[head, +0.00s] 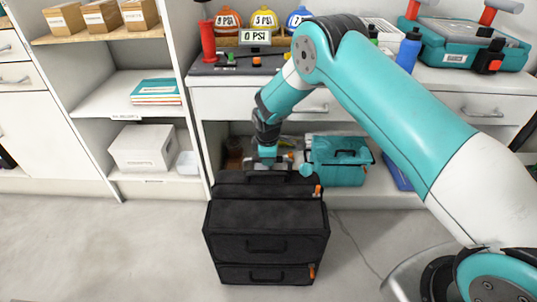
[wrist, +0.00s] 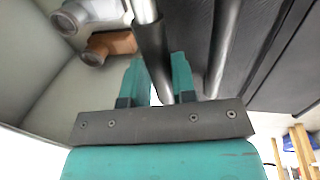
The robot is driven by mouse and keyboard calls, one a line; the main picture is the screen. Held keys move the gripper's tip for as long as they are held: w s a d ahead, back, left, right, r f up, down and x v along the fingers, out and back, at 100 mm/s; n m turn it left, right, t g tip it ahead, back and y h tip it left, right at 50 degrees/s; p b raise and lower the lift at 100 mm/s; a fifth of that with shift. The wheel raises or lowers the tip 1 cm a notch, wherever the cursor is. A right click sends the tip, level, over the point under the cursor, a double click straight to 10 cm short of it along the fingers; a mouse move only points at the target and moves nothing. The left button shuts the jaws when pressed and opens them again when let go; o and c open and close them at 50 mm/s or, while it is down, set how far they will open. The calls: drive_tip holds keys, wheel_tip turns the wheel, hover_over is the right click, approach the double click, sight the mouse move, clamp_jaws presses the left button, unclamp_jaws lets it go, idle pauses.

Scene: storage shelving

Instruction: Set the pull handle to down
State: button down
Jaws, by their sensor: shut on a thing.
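A black tool case (head: 266,225) with front handles and orange tags stands on the floor in the middle of the head view. Its pull handle (head: 268,176) shows as a dark bar at the case's top rear, only a short way above it. My gripper (head: 267,160) comes down over this bar from above. In the wrist view my gripper (wrist: 156,68) has its teal fingers on either side of the pull handle (wrist: 153,45), a bar with a dark sleeve and bare metal, and is shut on it. The gripper partly hides the bar, so its exact height is unclear.
Behind the case is a white workbench (head: 233,100) with a teal bag (head: 340,163) on its lower shelf. Open shelving with a white box (head: 143,148) stands at the left. The grey floor (head: 100,250) left of the case is clear.

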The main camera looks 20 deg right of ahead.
drive_tip(key=shift+s+f, duration=0.2)
drive_tip(key=shift+f, duration=0.15)
drive_tip(key=c, duration=0.9)
unclamp_jaws()
drive_tip(key=shift+w, duration=0.1)
drive_tip(key=shift+r, duration=0.15)
drive_tip(key=shift+r, duration=0.35)
drive_tip(key=s+r+p, duration=0.1)
drive_tip(key=r, duration=0.4)
drive_tip(key=s+r+p, duration=0.1)
drive_tip(key=r, duration=0.4)
drive_tip(key=s+a+r+p, duration=0.1)
drive_tip(key=r, duration=0.5)
drive_tip(key=shift+s+r, duration=0.1)
drive_tip(key=shift+r, duration=0.1)
